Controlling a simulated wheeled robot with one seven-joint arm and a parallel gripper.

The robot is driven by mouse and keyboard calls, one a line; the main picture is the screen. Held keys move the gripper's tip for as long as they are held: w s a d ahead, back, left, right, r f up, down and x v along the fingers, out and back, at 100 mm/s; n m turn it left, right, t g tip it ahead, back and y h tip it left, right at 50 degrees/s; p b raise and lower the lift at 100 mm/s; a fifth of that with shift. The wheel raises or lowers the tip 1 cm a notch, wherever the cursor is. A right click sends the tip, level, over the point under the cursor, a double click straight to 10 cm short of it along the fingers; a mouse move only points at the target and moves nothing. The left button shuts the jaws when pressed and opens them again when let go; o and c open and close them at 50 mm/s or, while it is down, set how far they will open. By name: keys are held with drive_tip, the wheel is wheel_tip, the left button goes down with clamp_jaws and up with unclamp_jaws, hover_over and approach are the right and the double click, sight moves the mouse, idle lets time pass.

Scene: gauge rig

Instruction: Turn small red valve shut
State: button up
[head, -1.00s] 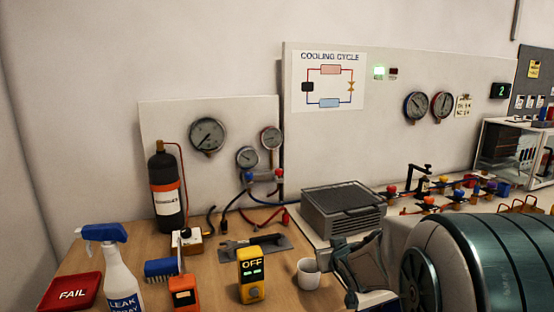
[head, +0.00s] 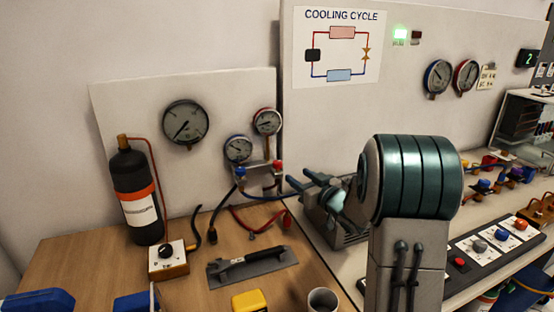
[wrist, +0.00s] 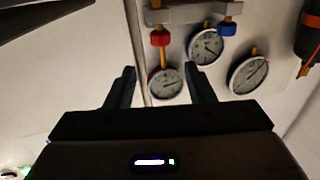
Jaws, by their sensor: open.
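The small red valve knob (head: 278,165) is on the right of the gauge manifold (head: 258,168), below the small red-rimmed gauge (head: 267,121). A matching blue knob (head: 240,172) is on its left. My gripper (head: 300,182) is to the right of the manifold, apart from the red knob, with its fingers pointing at the wall. In the wrist view the scene is upside down. There the red knob (wrist: 160,38) shows beyond my open, empty fingers (wrist: 160,78), and the blue knob (wrist: 226,28) is to its right.
Red and blue hoses (head: 268,218) run below the manifold. A black cylinder (head: 135,195) stands left, beside a small box with a black knob (head: 168,258).

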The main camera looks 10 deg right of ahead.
sight(280, 164)
drive_tip(key=p+x, duration=0.1)
drive_tip(key=x, duration=1)
drive_tip(key=shift+w+a, duration=0.25)
drive_tip(key=shift+w, duration=0.1)
drive_tip(key=shift+f, duration=0.1)
drive_tip(key=c, duration=0.9)
